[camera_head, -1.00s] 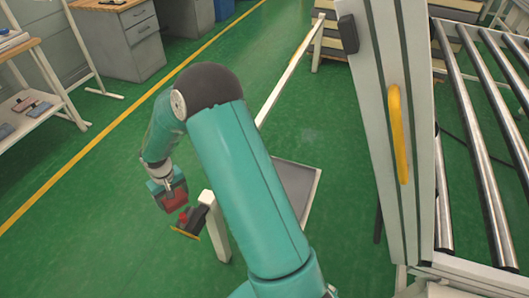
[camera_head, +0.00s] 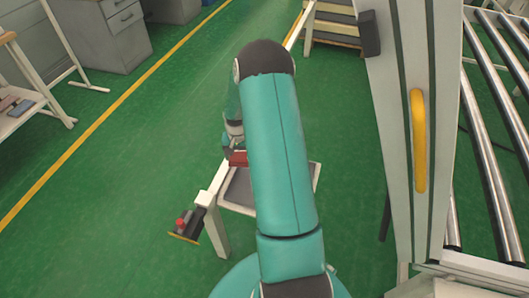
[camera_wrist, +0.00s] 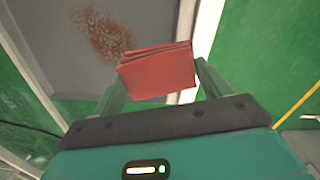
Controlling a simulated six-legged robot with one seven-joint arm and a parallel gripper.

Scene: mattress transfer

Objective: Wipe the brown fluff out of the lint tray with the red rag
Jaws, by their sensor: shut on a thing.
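My gripper (camera_wrist: 155,85) is shut on the folded red rag (camera_wrist: 158,72), which hangs out past the fingertips. In the wrist view, the grey lint tray (camera_wrist: 60,50) lies beyond the rag, with a patch of brown fluff (camera_wrist: 103,33) on its surface. The rag is beside the fluff in that picture; whether it touches the tray cannot be told. In the head view, the rag (camera_head: 238,158) is at the upper left rim of the tray (camera_head: 240,190). My arm covers much of the tray there, and the fluff does not show.
A white rail (camera_head: 217,180) runs along the tray's left side. A small box with a red button (camera_head: 184,222) is fixed at its near end. A white post with a yellow handle (camera_head: 418,140) and a roller conveyor (camera_head: 485,140) stand on the right.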

